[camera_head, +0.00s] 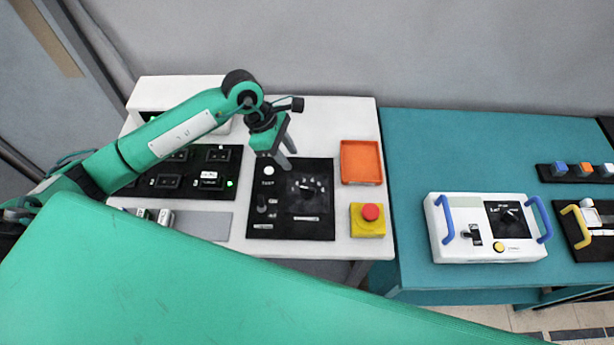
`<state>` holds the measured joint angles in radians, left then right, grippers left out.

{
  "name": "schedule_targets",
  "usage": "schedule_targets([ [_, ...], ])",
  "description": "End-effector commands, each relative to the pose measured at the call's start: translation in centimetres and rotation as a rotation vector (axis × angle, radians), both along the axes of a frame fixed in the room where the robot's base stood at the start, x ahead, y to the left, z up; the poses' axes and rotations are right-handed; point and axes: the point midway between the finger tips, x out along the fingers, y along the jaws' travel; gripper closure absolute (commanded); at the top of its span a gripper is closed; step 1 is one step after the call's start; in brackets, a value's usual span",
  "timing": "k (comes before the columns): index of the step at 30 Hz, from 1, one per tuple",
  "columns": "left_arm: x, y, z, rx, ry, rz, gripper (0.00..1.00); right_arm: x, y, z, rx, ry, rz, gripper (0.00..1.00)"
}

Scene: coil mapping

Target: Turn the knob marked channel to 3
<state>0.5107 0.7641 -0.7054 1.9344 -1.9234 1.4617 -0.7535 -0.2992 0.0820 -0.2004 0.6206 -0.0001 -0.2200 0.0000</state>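A black panel (262,228) lies on the white table, with a round dial knob (306,189) ringed by white marks. A label sits below the knob, too small to read. A second knob (509,217) is on the white box with blue handles on the teal table. I cannot read which knob is marked channel. My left gripper (290,160) points down over the upper part of the black panel, up and left of its knob. Its two fingers look apart with nothing between them, and it does not appear to touch the knob. My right gripper is not in view.
An orange tray (361,162) and a red button on a yellow base (368,219) stand right of the panel. A black switch panel (197,187) lies to the left. The white box (450,247) stands on the teal table (420,150). A large green surface fills the foreground.

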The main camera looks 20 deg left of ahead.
Motion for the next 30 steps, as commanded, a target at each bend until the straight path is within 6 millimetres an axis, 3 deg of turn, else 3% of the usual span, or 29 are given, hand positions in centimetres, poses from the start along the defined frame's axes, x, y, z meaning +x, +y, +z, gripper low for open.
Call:
schedule_targets([
  [3, 0.1, 0.9, -0.3, 0.047, -0.001, -0.011, 0.66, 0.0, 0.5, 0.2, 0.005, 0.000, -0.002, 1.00],
  [8, 0.1, 0.1, -1.8, 0.046, 0.003, -0.011, 0.66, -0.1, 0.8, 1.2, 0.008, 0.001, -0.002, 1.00],
  [21, 0.1, -3.4, -10.0, 0.043, 0.003, -0.010, 0.66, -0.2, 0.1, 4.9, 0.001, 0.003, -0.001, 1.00],
  [30, 0.2, -4.4, -12.6, 0.044, -0.001, -0.011, 0.66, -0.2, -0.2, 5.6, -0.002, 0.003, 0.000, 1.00],
])
